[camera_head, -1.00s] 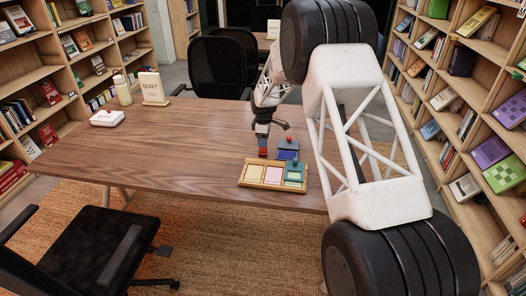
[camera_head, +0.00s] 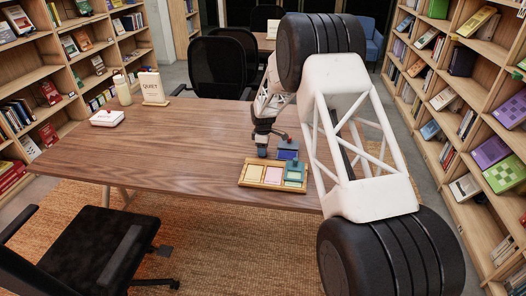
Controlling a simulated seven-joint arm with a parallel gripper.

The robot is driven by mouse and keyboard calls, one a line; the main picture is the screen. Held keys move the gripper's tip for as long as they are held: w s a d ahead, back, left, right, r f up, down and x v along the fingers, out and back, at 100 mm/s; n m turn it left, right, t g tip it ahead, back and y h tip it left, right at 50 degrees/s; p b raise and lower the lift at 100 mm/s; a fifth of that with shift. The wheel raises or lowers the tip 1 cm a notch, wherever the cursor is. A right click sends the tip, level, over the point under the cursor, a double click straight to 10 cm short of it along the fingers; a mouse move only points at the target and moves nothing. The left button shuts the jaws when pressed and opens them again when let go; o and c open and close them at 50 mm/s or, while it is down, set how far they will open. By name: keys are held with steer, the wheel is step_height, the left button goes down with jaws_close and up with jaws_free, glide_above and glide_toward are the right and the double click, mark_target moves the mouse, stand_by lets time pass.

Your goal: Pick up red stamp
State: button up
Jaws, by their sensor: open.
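My gripper (camera_head: 268,137) is open over the right part of the wooden table, just behind the tray. A small dark upright shape with a bluish lower end (camera_head: 262,152) shows under it; I cannot tell whether this is a finger or a stamp. A small red knob (camera_head: 289,138) shows at the top of a dark blue block (camera_head: 288,150), close to the right of my gripper. At this size I cannot tell for sure which piece is the red stamp, or whether my gripper touches it.
A wooden tray (camera_head: 242,181) with pale pads and a teal block (camera_head: 295,169) lies near the table's front edge. A white box (camera_head: 107,118), a bottle (camera_head: 123,91) and a "QUIET" sign (camera_head: 152,86) stand at the left. The table's middle is clear.

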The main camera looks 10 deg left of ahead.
stand_by(0.4)
jaws_close()
steer(key=shift+r, duration=0.15)
steer(key=shift+r, duration=1.5)
steer(key=shift+s+d+r, duration=0.1)
steer(key=shift+s+r, duration=0.05)
steer(key=shift+s, duration=0.1)
steer(key=s+d, duration=0.1)
steer(key=s, duration=0.4)
steer(key=s+d+r, duration=0.1)
steer(key=s+d, duration=0.1)
steer(key=s, duration=0.2)
steer(key=s+d, duration=0.2)
steer(key=s, duration=0.3)
steer(key=shift+s+d+r, duration=0.1)
steer(key=shift+s+r, duration=0.1)
steer(key=shift+s, duration=0.1)
